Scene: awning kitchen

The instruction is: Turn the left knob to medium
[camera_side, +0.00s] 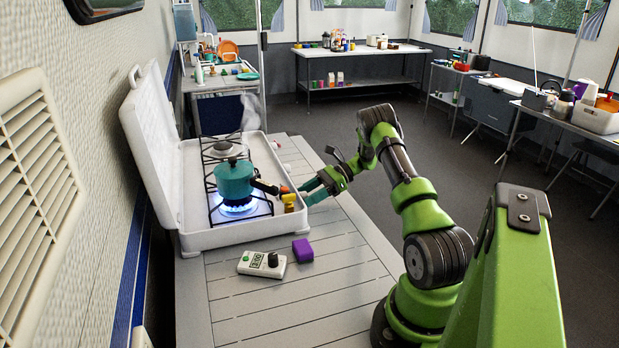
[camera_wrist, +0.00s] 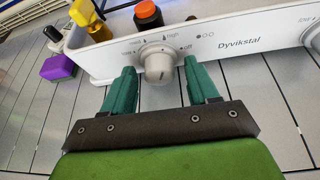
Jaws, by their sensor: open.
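The left knob (camera_wrist: 158,67) is a pale round dial on the white stove front (camera_wrist: 225,42) in the wrist view. Marks for low, high and off are printed around it. A line shows on its face, but I cannot tell its exact setting. My gripper (camera_wrist: 161,82) is open, with one teal finger on each side of the knob; I cannot tell whether either touches it. In the side view my gripper (camera_side: 308,188) is at the stove's front edge, and the knob cannot be made out. A blue flame (camera_side: 237,205) burns under the teal pot (camera_side: 234,179).
A yellow object (camera_side: 289,203) stands at the stove's front edge. A purple block (camera_side: 302,250) and a white timer (camera_side: 262,264) lie on the slatted table (camera_side: 340,240), which is otherwise clear nearby.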

